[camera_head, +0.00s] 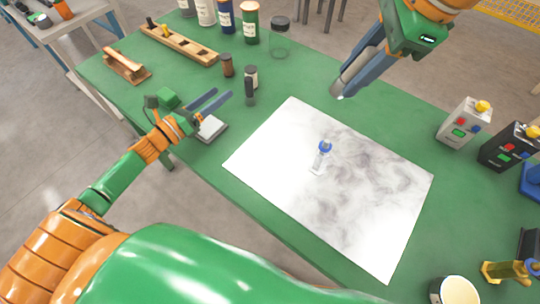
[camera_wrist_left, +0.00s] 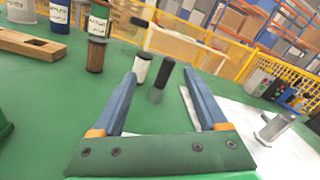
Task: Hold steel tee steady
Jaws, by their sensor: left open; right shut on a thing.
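A small pale grey metal fitting with a blue top, which looks like the steel tee (camera_head: 320,161), is on the white marbled mat (camera_head: 375,190). In the left wrist view it shows at the right (camera_wrist_left: 275,127), beyond my right-hand finger. My left gripper (camera_head: 223,95) is open and empty above the table's near left part, left of the mat and apart from the tee. Its two blue fingers (camera_wrist_left: 159,82) are spread in the wrist view.
A wooden rack (camera_head: 180,44) and bottles (camera_head: 250,23) stand at the back.

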